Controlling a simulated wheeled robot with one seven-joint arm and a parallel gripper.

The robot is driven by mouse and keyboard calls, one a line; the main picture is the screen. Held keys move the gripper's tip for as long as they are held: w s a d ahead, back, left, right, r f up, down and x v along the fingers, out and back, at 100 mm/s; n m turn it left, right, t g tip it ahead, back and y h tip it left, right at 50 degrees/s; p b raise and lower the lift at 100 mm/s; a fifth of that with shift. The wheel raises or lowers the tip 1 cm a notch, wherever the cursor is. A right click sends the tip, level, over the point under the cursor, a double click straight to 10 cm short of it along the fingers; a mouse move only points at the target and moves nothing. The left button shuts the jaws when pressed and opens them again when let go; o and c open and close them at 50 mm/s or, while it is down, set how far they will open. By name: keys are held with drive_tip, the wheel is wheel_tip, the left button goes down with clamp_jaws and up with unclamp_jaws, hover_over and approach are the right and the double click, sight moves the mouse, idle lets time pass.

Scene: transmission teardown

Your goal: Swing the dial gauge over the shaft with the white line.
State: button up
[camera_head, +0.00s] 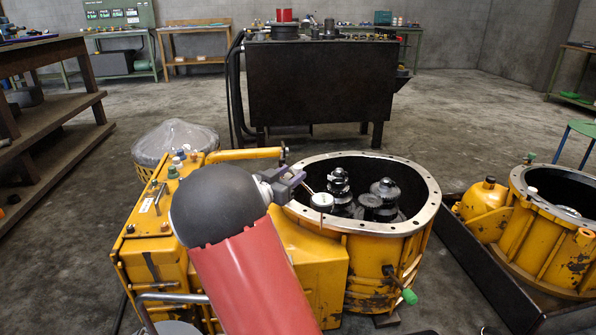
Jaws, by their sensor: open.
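The dial gauge (322,201), a small round white-topped piece, sits at the near-left inside edge of the round opening in the yellow transmission housing (330,270). A thin rod runs from it up and left toward my gripper (296,180). My gripper is small in the picture, at the left rim, just left of and above the gauge; I cannot tell whether it touches the rod. Inside the opening stand a left shaft (338,182) and a right shaft (384,188), both dark with shiny tops. No white line can be made out on either.
The housing's bolted metal rim (424,205) surrounds the opening. A second yellow housing (548,235) stands in a dark tray at right. A dark bench (320,85) stands behind, with open floor between.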

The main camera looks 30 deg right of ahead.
sight(295, 171)
drive_tip(key=shift+x, duration=2)
clamp_jaws()
